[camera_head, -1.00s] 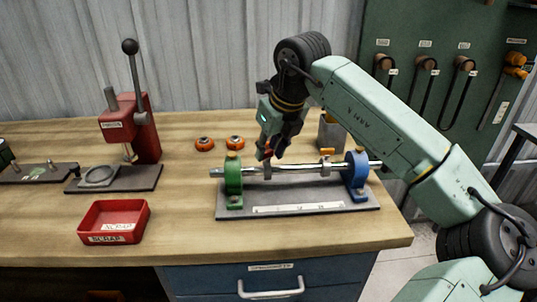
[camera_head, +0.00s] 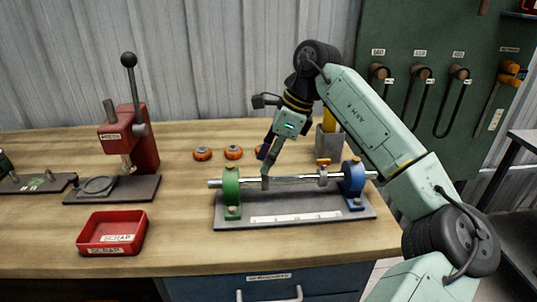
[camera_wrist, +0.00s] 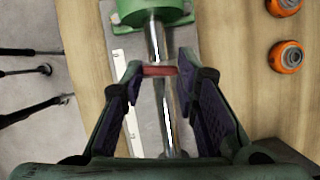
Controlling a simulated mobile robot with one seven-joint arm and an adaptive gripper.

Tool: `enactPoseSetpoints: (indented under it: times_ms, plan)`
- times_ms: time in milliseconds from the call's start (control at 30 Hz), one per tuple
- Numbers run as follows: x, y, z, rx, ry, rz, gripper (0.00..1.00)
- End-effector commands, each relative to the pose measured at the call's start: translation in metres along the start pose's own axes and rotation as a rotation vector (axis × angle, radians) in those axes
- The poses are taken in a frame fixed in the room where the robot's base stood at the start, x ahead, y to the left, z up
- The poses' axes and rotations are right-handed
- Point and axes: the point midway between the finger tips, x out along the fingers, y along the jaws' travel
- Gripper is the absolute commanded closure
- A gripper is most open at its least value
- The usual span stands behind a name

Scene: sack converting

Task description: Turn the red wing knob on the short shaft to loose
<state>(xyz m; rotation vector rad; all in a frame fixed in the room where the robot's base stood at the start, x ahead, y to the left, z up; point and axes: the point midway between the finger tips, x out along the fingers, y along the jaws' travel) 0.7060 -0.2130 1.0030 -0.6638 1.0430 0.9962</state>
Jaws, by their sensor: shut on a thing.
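The short shaft (camera_head: 297,179) is a silver rod lying across a green bearing block (camera_head: 231,192) and a blue bearing block (camera_head: 353,181) on a grey base plate. My gripper (camera_head: 266,176) points down at the shaft, just right of the green block. The wrist view shows the red wing knob (camera_wrist: 160,71) crosswise over the shaft (camera_wrist: 157,45), between the two fingertips of my gripper (camera_wrist: 161,73). The gripper is shut on it. In the head view the fingers hide the knob. A grey collar (camera_head: 323,175) sits on the shaft near the blue block.
Orange round parts (camera_head: 202,154) stand behind the fixture. A grey bin (camera_head: 329,142) stands behind the blue block. A red scrap tray (camera_head: 113,231) and a red lever press (camera_head: 130,137) are at left. The bench between tray and fixture is clear.

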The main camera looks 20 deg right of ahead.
Motion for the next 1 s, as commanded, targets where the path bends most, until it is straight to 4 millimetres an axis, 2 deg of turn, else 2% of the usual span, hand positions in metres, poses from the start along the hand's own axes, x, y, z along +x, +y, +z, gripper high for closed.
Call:
enactPoseSetpoints:
  times_ms: [300, 900, 933, 1000]
  plan:
    - [-0.0012, -0.0015, 0.0009, -0.129, 0.0, 0.051, 1.0]
    - [-0.0007, -0.0018, 0.0005, -0.16, 0.0, 0.063, 1.0]
    - [-0.0007, -0.0018, 0.0005, -0.16, 0.0, 0.063, 0.7]
    - [-0.0006, -0.0017, 0.0004, -0.159, 0.0, 0.063, 0.65]
